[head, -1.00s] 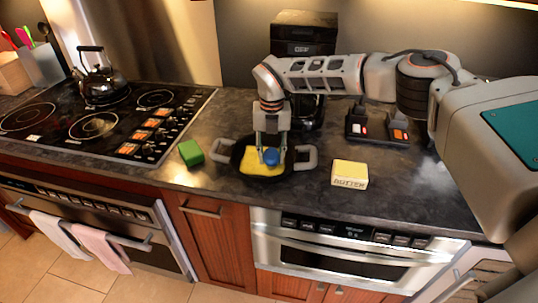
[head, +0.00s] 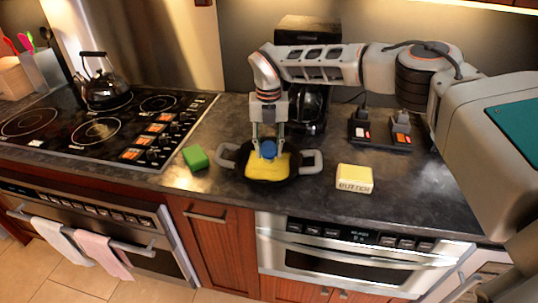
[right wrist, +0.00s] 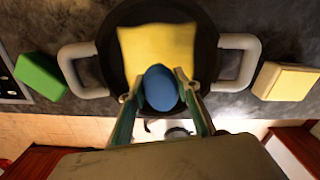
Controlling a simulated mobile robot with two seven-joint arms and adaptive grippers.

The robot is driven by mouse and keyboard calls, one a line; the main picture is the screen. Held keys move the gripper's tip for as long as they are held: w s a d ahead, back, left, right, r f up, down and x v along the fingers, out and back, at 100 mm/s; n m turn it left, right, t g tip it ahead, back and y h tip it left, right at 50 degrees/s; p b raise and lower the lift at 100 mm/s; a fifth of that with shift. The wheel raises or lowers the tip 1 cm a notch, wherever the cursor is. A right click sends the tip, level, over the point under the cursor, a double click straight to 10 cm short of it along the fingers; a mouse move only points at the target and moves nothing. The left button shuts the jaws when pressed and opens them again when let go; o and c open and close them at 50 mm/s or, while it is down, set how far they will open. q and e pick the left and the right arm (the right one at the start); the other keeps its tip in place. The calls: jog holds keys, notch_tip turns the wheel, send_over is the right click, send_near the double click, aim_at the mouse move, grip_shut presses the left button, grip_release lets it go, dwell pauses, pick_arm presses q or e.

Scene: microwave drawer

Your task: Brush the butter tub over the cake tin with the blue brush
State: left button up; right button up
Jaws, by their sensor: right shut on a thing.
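The black cake tin (head: 251,173) with two grey side handles sits on the dark counter. A yellow square patch (head: 268,167) lies in it. My right gripper (head: 268,148) is over the tin, shut on the blue brush (head: 269,150), whose rounded blue top shows between the fingers. In the right wrist view the blue brush (right wrist: 160,88) overlaps the near edge of the yellow patch (right wrist: 158,45); its underside is hidden, so I cannot tell if it touches. The butter tub (head: 354,179), a pale yellow block lettered BUTTER, stands right of the tin. My left gripper is not in view.
A green block (head: 195,157) lies left of the tin. The black stovetop (head: 110,125) with a kettle (head: 103,88) is further left. A coffee maker (head: 308,105) and a black switch unit (head: 380,132) stand behind. The counter right of the butter tub is clear.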

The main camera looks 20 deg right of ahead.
aim_at(268, 145)
jog(key=shift+a+r, duration=0.1)
jog(key=shift+r, duration=1.9)
